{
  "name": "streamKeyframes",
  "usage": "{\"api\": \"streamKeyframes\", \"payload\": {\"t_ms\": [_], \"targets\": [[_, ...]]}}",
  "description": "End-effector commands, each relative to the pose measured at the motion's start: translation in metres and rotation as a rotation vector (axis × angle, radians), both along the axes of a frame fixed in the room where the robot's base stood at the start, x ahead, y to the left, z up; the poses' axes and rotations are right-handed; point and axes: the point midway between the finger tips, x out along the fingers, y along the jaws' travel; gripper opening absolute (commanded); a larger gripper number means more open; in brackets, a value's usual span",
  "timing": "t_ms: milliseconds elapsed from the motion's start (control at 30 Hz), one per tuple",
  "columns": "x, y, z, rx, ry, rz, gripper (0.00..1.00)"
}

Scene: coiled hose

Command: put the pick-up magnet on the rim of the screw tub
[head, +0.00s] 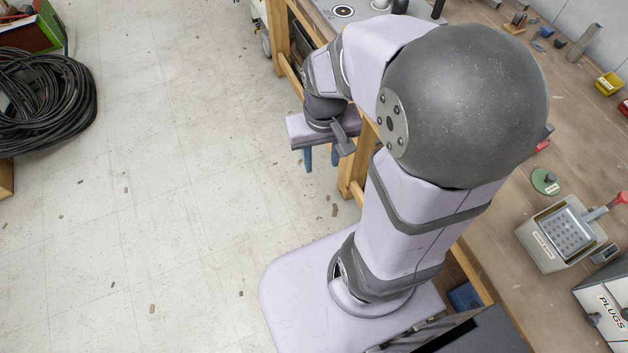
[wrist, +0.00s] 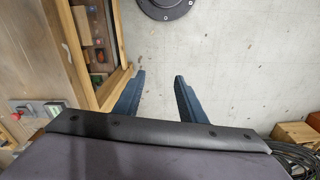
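My gripper (head: 321,164) hangs over the floor left of the bench, mostly behind my own wrist in the head view. In the wrist view its two blue fingers (wrist: 159,76) are spread apart with only bare floor between them. I cannot pick out the pick-up magnet or the screw tub with certainty. A grey open tub (head: 538,251) with a small unreadable label stands on the bench, well right of my gripper. A red-handled tool (head: 618,198) lies at its right edge. A green disc (head: 545,181) lies behind it.
The wooden bench (head: 503,235) runs along the right, partly hidden by my arm. Black coiled hose (head: 45,100) lies at the far left. The floor (head: 180,150) between is clear except for scraps.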

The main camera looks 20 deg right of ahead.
Motion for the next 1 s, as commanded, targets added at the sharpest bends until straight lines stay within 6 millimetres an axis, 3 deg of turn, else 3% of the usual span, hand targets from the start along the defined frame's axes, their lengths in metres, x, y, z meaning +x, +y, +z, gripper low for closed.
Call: {"api": "streamKeyframes", "payload": {"t_ms": [100,267,1000], "targets": [[-0.025,0.026,-0.008,0.007,0.024,0.106,0.37],[-0.040,0.038,-0.013,0.010,0.039,0.160,0.37],[-0.041,0.039,-0.014,0.010,0.041,0.161,0.37]]}}
